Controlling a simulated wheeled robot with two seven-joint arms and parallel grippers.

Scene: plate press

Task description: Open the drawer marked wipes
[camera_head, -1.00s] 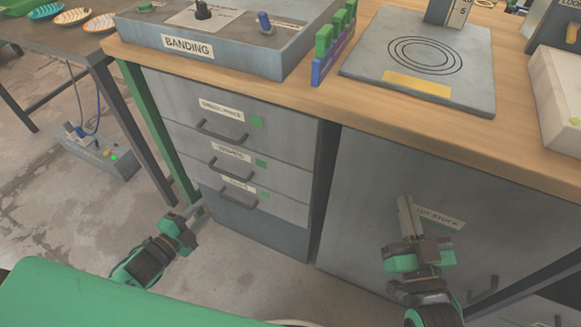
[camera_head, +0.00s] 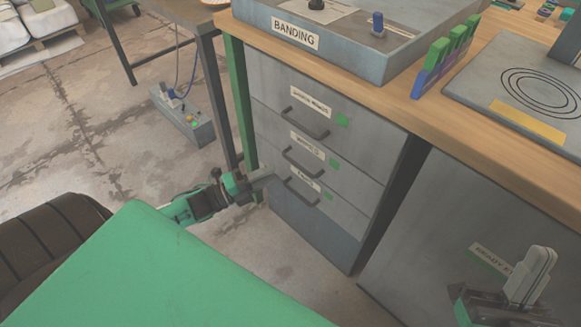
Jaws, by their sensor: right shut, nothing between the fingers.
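A grey drawer unit under the bench has a top drawer (camera_head: 275,88), a middle drawer (camera_head: 272,125) and a bottom drawer (camera_head: 345,212), each with a dark bar handle, a white label and a green square. All three look shut. The labels are too blurred to read surely, so I cannot tell which says wipes. My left gripper (camera_head: 270,178) is at the unit's left edge, just left of the bottom handle (camera_head: 300,194); its finger gap does not show clearly, nor whether it touches. My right gripper (camera_head: 540,262) is shut and empty, in front of the cabinet door at lower right.
The wooden bench top (camera_head: 395,108) overhangs the drawers and carries the BANDING box (camera_head: 330,45). A green bench leg (camera_head: 240,105) stands left of the drawers. A grey switch box (camera_head: 185,118) sits on the floor at left. The cabinet door (camera_head: 430,215) is to the right.

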